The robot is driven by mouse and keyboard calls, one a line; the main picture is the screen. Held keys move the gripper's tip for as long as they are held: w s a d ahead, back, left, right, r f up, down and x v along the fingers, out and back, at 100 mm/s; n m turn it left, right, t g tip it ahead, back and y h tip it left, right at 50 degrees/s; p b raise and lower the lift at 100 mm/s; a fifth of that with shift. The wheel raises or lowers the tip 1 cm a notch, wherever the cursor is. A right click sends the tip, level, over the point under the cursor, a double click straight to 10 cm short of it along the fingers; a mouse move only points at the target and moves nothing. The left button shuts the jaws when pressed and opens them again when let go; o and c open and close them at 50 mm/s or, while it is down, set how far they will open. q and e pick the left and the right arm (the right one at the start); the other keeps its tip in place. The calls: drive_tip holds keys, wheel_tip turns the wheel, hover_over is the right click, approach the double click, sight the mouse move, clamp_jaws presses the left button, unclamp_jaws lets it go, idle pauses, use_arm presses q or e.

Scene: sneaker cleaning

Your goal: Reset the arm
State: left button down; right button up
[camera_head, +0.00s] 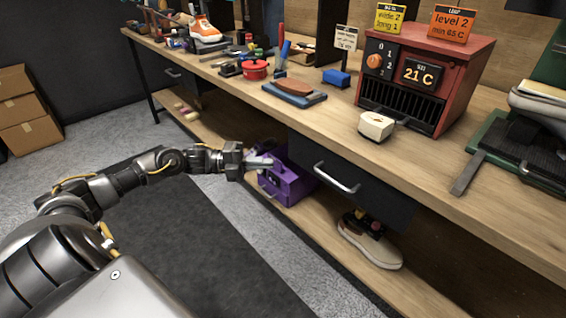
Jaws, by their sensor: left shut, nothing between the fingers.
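My left arm reaches in from the left. Its gripper (262,163) is shut and empty, at the front of the bench, near a purple box (287,181) on the lower shelf. The fingers overlap the box in the picture; I cannot tell whether they touch it. My right gripper is not in view.
The wooden workbench (450,195) carries a red heater (425,78) reading 21 C, a white block (376,126), a red pot (255,69) and an orange sneaker (204,29). A drawer handle (337,179) sticks out. A pale shoe (369,243) is on the lower shelf. Cardboard boxes (27,110) stand left.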

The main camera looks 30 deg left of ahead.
use_arm(q)
drive_tip(key=shift+v, duration=1.2)
drive_tip(key=shift+s, duration=0.1)
